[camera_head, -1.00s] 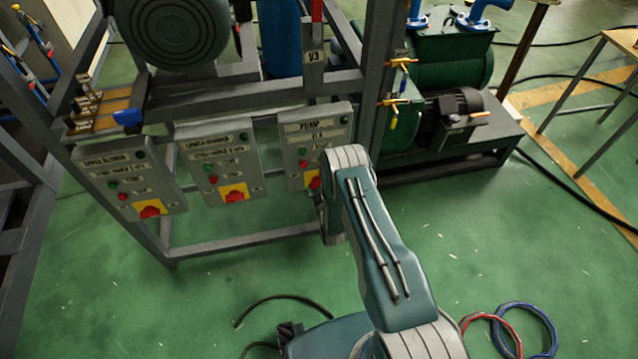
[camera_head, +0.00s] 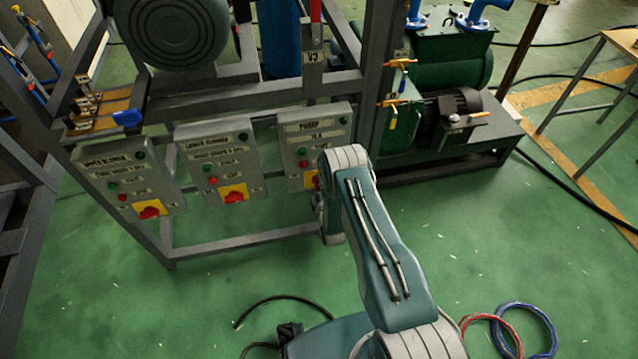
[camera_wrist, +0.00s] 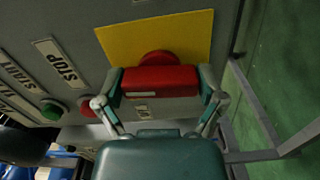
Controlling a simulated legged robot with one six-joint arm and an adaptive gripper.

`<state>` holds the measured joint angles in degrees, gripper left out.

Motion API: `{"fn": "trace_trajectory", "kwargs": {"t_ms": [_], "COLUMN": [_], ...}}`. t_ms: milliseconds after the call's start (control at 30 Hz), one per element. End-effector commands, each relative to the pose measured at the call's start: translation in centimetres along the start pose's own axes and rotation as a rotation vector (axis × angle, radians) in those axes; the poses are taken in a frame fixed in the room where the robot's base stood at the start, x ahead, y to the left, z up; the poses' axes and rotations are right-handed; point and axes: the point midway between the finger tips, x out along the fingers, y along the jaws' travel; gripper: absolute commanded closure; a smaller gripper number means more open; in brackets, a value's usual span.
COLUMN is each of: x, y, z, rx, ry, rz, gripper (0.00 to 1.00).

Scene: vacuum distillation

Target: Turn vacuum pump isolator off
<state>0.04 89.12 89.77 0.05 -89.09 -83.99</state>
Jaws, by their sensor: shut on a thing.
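The pump control box (camera_head: 322,126) is the rightmost of three grey boxes on the frame. In the wrist view the red knob (camera_wrist: 160,77) sits on the yellow plate (camera_wrist: 190,35). My gripper (camera_wrist: 163,88) is shut on the knob, with one finger on each side. The knob's bar lies roughly level across the wrist picture. My gripper is hidden in the head view.
Two similar boxes with red knobs, a left one (camera_head: 130,178) and a middle one (camera_head: 218,161), hang alongside. A green START button (camera_wrist: 52,110) and a red STOP button (camera_wrist: 88,107) are close to my gripper. Grey frame bars and the green pump (camera_head: 440,65) stand behind.

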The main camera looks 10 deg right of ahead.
Motion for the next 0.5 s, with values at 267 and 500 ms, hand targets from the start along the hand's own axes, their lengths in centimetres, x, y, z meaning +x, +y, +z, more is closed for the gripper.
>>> {"fn": "trace_trajectory", "kwargs": {"t_ms": [267,500], "x": [-0.12,-0.19], "y": [-0.33,-0.41], "z": [-0.34,-0.33], "rx": [-0.098,-0.122], "ry": [0.009,0.009], "rz": [-0.01,-0.012], "gripper": [0.59,0.59]}}
